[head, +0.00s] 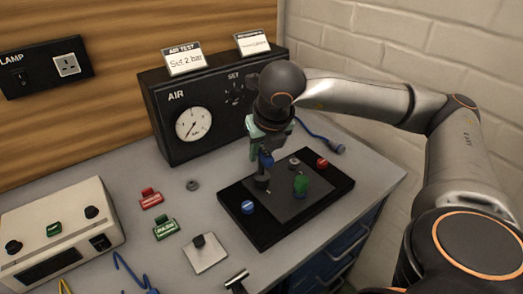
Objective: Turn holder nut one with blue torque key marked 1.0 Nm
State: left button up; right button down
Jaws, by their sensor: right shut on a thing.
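My right gripper (268,142) points down over the black fixture board (270,238). It is shut on a blue key (265,159), held upright. The key's dark lower end (262,180) comes down at the left part of the grey plate (285,208) on the board. The nut under it is hidden, and I cannot tell whether the key is seated on it. The key's marking cannot be read. A grey round nut-like part (294,161) shows on the plate's far side. A green cylinder (301,184) stands on the plate. My left gripper is not in view.
A blue knob (248,207) and a red knob (322,162) sit on the board. Behind stands the black AIR box (165,95) with a gauge. Red (151,198) and green (166,228) tags, a small grey plate (205,254) and a beige instrument (60,235) lie left.

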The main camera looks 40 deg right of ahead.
jog(key=shift+m+b, duration=0.35)
jog(key=shift+m, duration=0.25)
jog(key=shift+a+m+g+h, duration=0.1)
jog(key=shift+m+g+h, duration=0.3)
jog(key=shift+m, duration=0.5)
jog(key=shift+m+h+b, duration=0.3)
jog(key=shift+m+h, duration=0.1)
jog(key=shift+m, duration=0.7)
jog(key=shift+m+g, duration=0.3)
jog(key=shift+m, duration=0.3)
jog(key=shift+r+m+g+h+p, duration=0.1)
jog(key=shift+m+g+h+p, duration=0.25)
jog(key=shift+m, duration=0.35)
jog(key=shift+m+g+p, duration=0.35)
jog(key=shift+m+p, duration=0.75)
jog(key=shift+p, duration=0.45)
